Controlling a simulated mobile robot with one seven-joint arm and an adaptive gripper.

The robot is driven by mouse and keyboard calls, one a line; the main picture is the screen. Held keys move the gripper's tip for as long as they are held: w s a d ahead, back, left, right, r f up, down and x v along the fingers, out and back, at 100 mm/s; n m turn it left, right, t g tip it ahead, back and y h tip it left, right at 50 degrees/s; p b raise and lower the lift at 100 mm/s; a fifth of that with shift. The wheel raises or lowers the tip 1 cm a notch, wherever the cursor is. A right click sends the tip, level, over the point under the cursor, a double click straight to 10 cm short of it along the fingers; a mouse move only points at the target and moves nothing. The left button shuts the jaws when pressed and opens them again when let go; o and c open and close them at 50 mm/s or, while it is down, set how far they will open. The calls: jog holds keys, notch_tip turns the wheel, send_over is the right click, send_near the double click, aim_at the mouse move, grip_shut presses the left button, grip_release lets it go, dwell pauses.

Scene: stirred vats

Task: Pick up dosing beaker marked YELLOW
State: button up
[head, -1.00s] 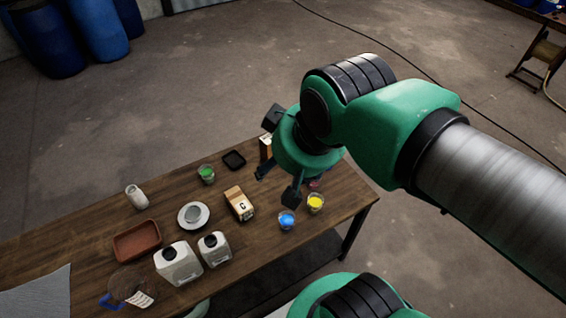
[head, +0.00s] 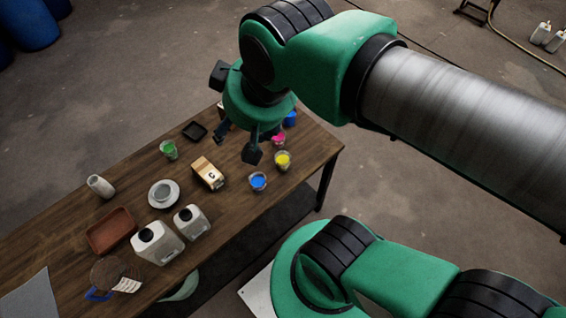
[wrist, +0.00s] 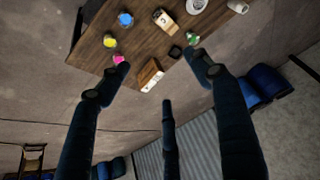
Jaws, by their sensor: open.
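The beaker of yellow (head: 283,161) stands upright near the right end of the wooden table (head: 130,190); it also shows in the wrist view (wrist: 110,42). Beakers of blue (head: 258,181) and pink (head: 278,139) stand close on either side of it. My gripper (head: 236,146) is open and empty above the table, up and left of the yellow beaker in the head view. In the wrist view its fingers (wrist: 160,90) are spread wide, with the yellow beaker beyond the left finger. Any lettering on the beaker is too small to read.
A carton marked C (head: 208,173), a green beaker (head: 169,150), a black tray (head: 194,131) and a blue item (head: 290,118) are nearby. Two white jugs (head: 158,243) (head: 191,221), a terracotta tray (head: 110,231) and a grey dish (head: 163,193) stand further left.

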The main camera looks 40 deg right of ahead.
jog(key=shift+o, duration=0.4)
jog(key=w+d+f+m+g, duration=0.2)
jog(key=w+d+f+m, duration=0.4)
jog(key=f+m, duration=0.25)
jog(key=w+d+f+m+g, duration=0.1)
jog(key=w+d+f+m, duration=0.55)
jog(key=m, duration=0.25)
jog(key=d+f+m+g, duration=0.1)
jog(key=d+f+m, duration=0.3)
jog(key=f+m, duration=0.3)
jog(key=d+f+m+g, duration=0.1)
jog(key=d+f+m, duration=0.4)
jog(key=f, duration=0.8)
jog(key=shift+s+d+f+m+g, duration=0.15)
jog(key=shift+s+m+g, duration=0.2)
jog(key=shift+m, duration=0.5)
jog(key=shift+f, duration=0.1)
